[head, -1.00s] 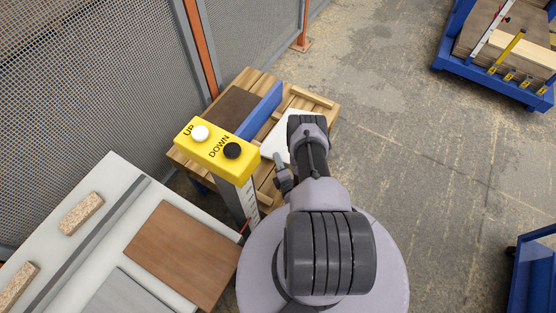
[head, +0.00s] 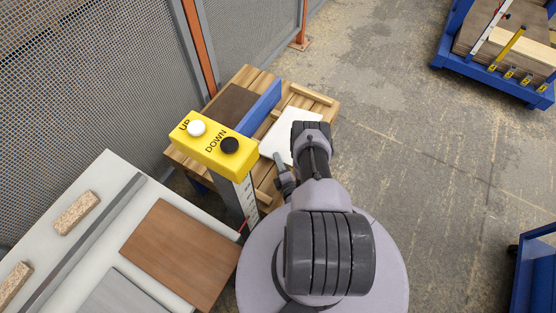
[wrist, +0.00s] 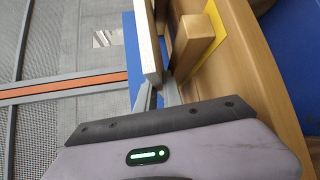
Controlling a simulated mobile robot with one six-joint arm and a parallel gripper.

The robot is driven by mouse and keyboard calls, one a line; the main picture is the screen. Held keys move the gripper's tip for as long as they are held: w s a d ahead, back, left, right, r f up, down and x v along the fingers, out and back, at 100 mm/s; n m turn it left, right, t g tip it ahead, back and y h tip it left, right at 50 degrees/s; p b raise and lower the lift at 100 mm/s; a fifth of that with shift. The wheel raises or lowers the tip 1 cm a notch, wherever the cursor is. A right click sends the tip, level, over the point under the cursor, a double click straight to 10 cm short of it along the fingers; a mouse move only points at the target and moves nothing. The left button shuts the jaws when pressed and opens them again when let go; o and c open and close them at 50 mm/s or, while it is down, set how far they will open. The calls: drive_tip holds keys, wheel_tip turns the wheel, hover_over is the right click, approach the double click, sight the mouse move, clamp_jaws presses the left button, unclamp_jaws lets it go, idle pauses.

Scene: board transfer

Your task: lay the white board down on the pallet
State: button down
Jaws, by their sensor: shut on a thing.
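The white board (head: 279,138) shows in the head view over the right part of the slatted wooden pallet (head: 255,78), partly hidden by my arm. In the wrist view the board (wrist: 148,42) is seen nearly edge-on, and my gripper (wrist: 160,97) is shut on its near end. The board is close beside a wooden block of the pallet (wrist: 240,75). I cannot tell whether its underside touches the pallet.
A blue divider (head: 261,108) stands on the pallet between the white board and a brown board (head: 229,106). A yellow UP/DOWN button box (head: 214,145) on a post stands in front. A worktable (head: 95,205) is at left, mesh fence behind.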

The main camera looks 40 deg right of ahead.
drive_tip(key=shift+f+t+b, duration=0.3)
idle(0.4)
drive_tip(key=c, duration=1.9)
unclamp_jaws()
drive_tip(key=shift+s+f, duration=0.1)
drive_tip(key=o, duration=0.5)
drive_tip(key=c, duration=0.3)
drive_tip(key=o, duration=0.3)
drive_tip(key=shift+o, duration=0.2)
